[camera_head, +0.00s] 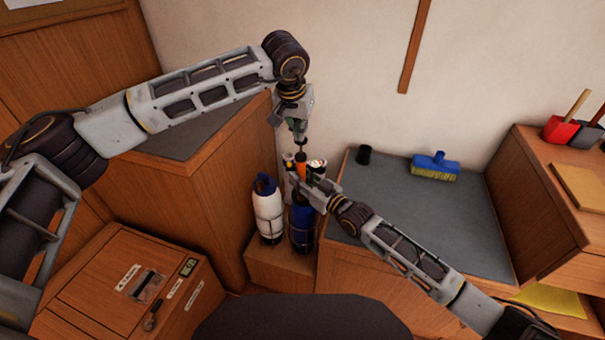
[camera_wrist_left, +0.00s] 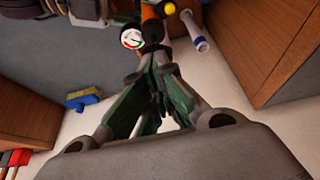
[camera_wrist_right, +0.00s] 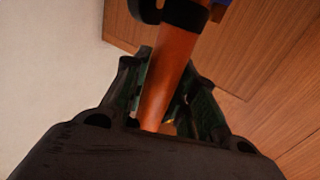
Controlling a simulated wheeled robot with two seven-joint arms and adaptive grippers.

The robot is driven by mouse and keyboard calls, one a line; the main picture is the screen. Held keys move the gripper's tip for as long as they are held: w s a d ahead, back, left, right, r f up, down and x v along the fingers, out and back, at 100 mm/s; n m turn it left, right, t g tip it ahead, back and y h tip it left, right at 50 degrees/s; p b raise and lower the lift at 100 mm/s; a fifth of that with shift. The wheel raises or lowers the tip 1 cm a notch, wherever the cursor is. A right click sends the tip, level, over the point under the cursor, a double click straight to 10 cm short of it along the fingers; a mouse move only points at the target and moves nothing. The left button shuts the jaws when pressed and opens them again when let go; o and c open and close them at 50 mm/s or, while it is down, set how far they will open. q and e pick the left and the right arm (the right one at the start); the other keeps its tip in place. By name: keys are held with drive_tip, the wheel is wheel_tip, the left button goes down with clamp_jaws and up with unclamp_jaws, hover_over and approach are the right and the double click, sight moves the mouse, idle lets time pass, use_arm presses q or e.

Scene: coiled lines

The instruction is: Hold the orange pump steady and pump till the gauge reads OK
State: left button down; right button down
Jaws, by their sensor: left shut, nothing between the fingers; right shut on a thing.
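The orange pump (camera_head: 301,167) stands behind the bottles; its orange barrel (camera_wrist_right: 166,85) fills the right wrist view. My right gripper (camera_head: 302,184) is shut on the barrel, with a finger on either side. The round gauge (camera_head: 317,164) is beside the pump top; in the left wrist view its white dial (camera_wrist_left: 132,39) shows red and green, but I cannot read it surely. My left gripper (camera_head: 300,140) is shut and empty, pointing down just above the pump. In the left wrist view its fingertips (camera_wrist_left: 154,72) are close to the dark pump top; contact is unclear.
A white bottle (camera_head: 269,213) and a blue bottle (camera_head: 301,227) stand on a low wooden step (camera_head: 262,275) close by. A black cup (camera_head: 364,154) and a blue brush (camera_head: 434,163) rest on the grey counter (camera_head: 440,215). A tall wooden cabinet (camera_head: 215,190) is at left.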

use_arm(q)
drive_tip(key=shift+r, duration=1.4)
drive_tip(key=shift+f, duration=0.15)
drive_tip(key=shift+f, duration=2.9)
drive_tip(key=shift+r, duration=3)
drive_tip(key=shift+r, duration=0.1)
drive_tip(key=shift+r, duration=2.45)
